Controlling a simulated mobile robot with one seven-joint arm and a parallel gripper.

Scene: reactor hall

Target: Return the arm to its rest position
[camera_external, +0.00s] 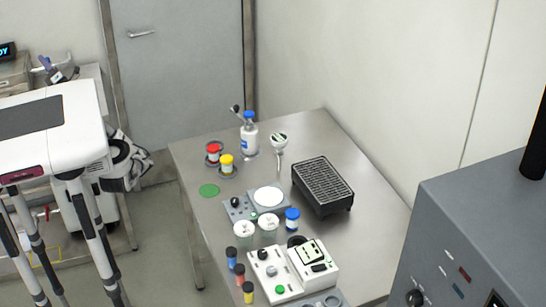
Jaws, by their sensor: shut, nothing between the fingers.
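My white body stands at the left of the external view. My arm is folded close against its right side, and my gripper (141,164) shows there, small and partly hidden. The gripper is shut and empty. It is left of the steel table (335,135), apart from it and touching none of the things on it.
The table bears a blue-capped bottle (250,138), red (213,152) and yellow-lidded (227,163) jars, a black grill-like block (323,186), a scale (268,198), small vials and a white device (292,270). A grey cabinet (470,225) stands at right. A door (180,75) is behind.

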